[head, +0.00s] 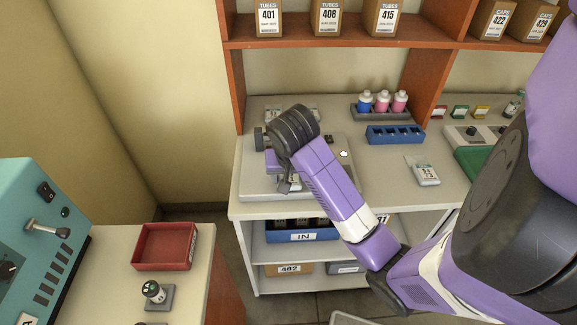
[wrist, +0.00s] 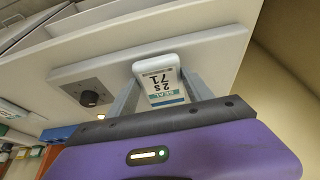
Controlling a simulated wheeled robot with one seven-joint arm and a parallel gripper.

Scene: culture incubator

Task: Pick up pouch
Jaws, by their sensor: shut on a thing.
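My gripper (wrist: 160,92) is shut on a white pouch (wrist: 159,70) in the wrist view. The pouch sits between the two grey fingers. Its printed label reads upside down, with "SEAL" and digits that look like "25 71". A second white pouch (head: 425,173) with a label lies on the bench to the right of my arm.
The flat grey device (head: 262,190) lies under my gripper; its knob (wrist: 90,93) shows in the wrist view. A blue rack (head: 395,135) and a rack of bottles (head: 381,110) stand behind. A red tray (head: 163,247) is on the left counter. Bare bench (head: 385,160) lies around the second pouch.

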